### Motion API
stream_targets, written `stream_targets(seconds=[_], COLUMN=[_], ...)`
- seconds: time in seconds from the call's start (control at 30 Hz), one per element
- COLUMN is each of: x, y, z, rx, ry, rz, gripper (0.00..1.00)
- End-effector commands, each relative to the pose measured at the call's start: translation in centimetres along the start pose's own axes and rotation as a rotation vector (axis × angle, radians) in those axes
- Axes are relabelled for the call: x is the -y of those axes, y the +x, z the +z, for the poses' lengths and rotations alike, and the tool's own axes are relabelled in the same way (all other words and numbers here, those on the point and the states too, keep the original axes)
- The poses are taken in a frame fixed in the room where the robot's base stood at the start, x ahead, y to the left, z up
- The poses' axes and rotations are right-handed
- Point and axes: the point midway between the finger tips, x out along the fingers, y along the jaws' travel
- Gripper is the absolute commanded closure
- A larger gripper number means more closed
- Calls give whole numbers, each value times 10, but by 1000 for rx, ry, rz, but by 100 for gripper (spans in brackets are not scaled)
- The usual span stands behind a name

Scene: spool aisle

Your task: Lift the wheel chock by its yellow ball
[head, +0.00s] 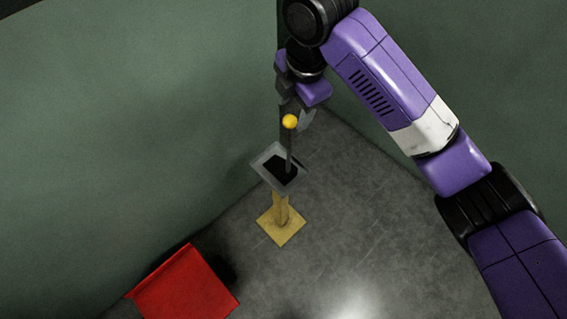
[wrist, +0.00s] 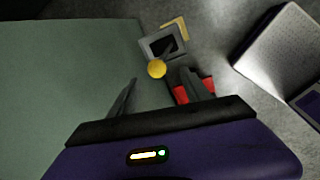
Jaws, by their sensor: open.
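The wheel chock (head: 283,169) looks like a dark piece in a grey square-rimmed holder (head: 261,164). A thin dark rod rises from it to a yellow ball (head: 290,121). In the wrist view, the ball (wrist: 156,69) shows just past and between the fingertips, with the holder (wrist: 147,50) beyond it. My gripper (head: 298,114) is open and empty, pointing down close to the ball. Its two fingers also show in the wrist view (wrist: 159,80), one on each side of the ball. I cannot tell whether either finger touches it.
The holder stands on a yellow post with a square yellow base (head: 282,227) on the grey floor (head: 350,220). A red object (head: 187,285) stands at the lower left. Green walls (head: 130,110) rise close behind and left of the stand. Open floor lies to the right.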

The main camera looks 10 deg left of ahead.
Motion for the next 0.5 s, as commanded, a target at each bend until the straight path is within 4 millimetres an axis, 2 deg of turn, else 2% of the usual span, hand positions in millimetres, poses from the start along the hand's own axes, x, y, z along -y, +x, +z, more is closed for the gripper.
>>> stream_targets(seconds=[0.27,0.5], x=[-1,-4], y=[28,62], z=[1,3], rx=[-2,-2], ry=[2,2], rz=[-3,-2], gripper=[44,44])
